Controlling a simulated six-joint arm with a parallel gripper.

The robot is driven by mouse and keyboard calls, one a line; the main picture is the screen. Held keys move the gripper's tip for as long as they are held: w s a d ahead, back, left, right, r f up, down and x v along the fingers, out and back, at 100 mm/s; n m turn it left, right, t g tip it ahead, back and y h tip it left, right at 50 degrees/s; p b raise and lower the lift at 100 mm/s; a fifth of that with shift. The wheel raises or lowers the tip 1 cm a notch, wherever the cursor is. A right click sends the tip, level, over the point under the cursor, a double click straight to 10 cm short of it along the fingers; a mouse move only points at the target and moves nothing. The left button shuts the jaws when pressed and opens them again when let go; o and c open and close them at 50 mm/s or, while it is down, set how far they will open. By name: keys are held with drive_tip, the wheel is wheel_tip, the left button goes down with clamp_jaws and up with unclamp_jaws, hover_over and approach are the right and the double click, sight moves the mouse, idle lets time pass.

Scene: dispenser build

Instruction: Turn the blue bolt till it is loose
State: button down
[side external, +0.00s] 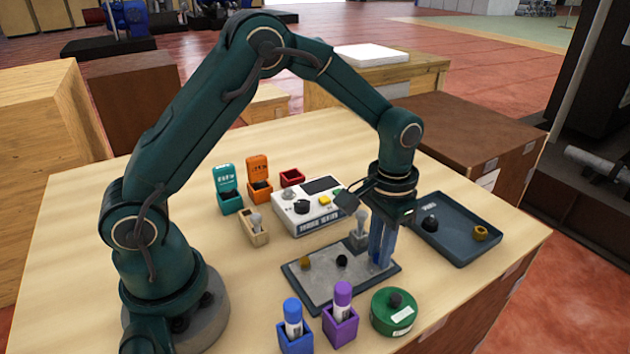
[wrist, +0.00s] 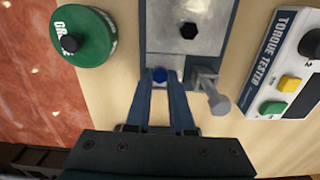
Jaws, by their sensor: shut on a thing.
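The blue bolt (wrist: 160,74) sits at the near end of the grey metal plate (wrist: 188,52) in the wrist view. My gripper (wrist: 160,80) points down at it, with its two blue fingers shut on the bolt, one on each side. In the side view, my gripper (side external: 379,264) stands at the right end of the plate (side external: 322,284), and its fingers hide the blue bolt. A black bolt (side external: 342,260) and a brass-coloured bolt (side external: 305,262) sit on the same plate. Whether the blue bolt's thread is loose cannot be seen.
A grey post (side external: 359,235) with a lever stands close beside my fingers. The torque tester (side external: 308,212) is behind the plate. A green tin (side external: 394,320), a purple bottle (side external: 342,298) and a blue bottle (side external: 293,318) stand in front.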

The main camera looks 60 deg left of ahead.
drive_tip(key=n, duration=0.4)
drive_tip(key=shift+n, duration=0.3)
drive_tip(key=n, duration=0.4)
drive_tip(key=shift+r+n, duration=0.1)
drive_tip(key=shift+n, duration=0.2)
drive_tip(key=n, duration=0.4)
drive_tip(key=shift+n, duration=2.3)
drive_tip(key=c, duration=0.8)
unclamp_jaws()
